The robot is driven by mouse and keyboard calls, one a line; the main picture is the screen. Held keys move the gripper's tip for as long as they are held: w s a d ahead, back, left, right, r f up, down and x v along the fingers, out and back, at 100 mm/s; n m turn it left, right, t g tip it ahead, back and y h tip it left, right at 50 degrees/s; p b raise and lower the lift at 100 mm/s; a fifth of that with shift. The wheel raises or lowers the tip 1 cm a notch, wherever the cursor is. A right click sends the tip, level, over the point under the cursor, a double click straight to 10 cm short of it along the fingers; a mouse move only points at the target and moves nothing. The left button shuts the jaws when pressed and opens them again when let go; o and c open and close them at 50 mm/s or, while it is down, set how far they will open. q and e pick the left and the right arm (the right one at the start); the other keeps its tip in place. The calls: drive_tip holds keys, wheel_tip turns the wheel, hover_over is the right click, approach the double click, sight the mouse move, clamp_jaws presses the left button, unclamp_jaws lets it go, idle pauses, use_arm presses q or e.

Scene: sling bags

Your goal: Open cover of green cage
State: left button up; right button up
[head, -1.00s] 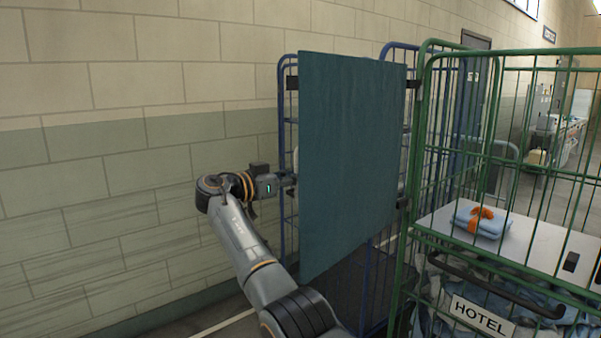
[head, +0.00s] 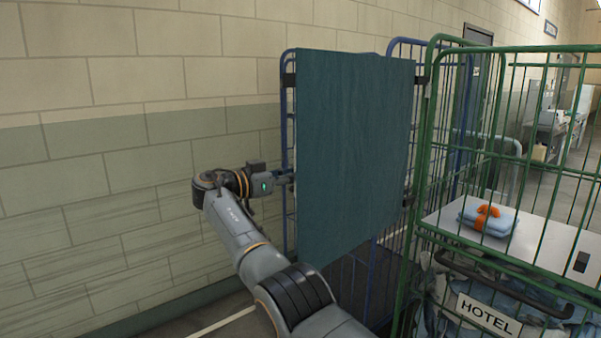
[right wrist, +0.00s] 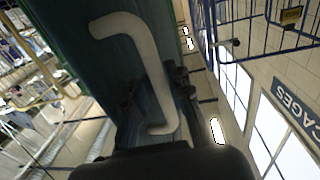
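A flat teal panel (head: 355,150) stands upright in the middle of the head view, in front of a blue wire cage (head: 287,130). The green cage (head: 425,170) with a HOTEL sign is to its right. My right gripper (head: 286,178) reaches in at the panel's left edge; its tips are hidden behind the panel. In the right wrist view a bent white handle (right wrist: 152,75) lies close before a teal surface (right wrist: 70,22). Dark fingers of my right gripper (right wrist: 155,90) appear apart, on either side of the handle. My left gripper is not in view.
A block wall (head: 100,150) runs along the left. Inside the green cage, a pale shelf (head: 545,240) bears a folded blue cloth (head: 478,219) with an orange tie. Bundled cloth lies below it. A CAGES sign (right wrist: 293,105) shows in the right wrist view.

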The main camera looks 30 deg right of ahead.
drive_tip(key=shift+a+r, duration=0.2)
drive_tip(key=shift+a, duration=0.1)
drive_tip(key=a, duration=0.7)
drive_tip(key=shift+w+a, duration=0.15)
drive_tip(key=shift+a, duration=0.2)
drive_tip(key=shift+a, duration=0.1)
